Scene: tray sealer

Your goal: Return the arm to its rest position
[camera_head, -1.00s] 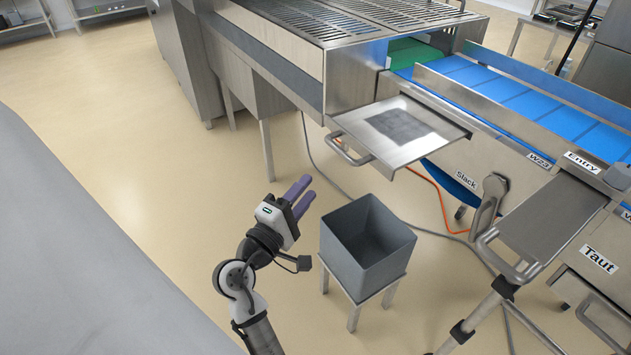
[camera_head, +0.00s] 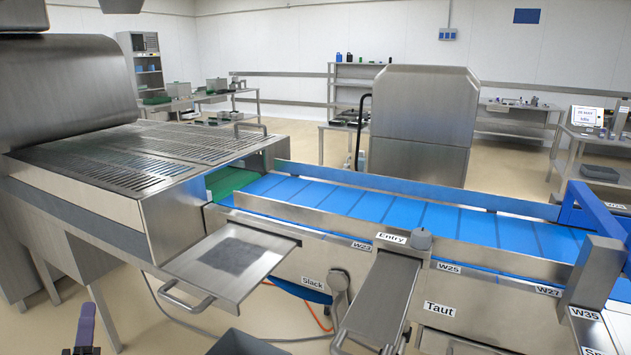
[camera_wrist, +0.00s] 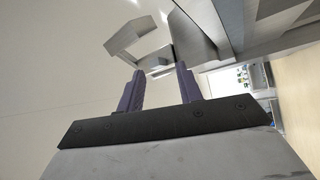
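My gripper (camera_head: 86,325) shows only in part at the bottom left edge of the head view, in front of the steel machine. One purple finger points up there; the rest of the arm is out of frame. In the wrist view my gripper (camera_wrist: 160,80) has two purple fingers standing apart with nothing held between them. It is open and empty, and no object touches the fingertips.
A steel plate with a handle (camera_head: 228,262) juts out from the sealer (camera_head: 150,160). The grey bin (camera_head: 245,343) shows at the bottom edge. A blue conveyor (camera_head: 400,211) runs right. Bare floor (camera_head: 140,325) shows beside the gripper.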

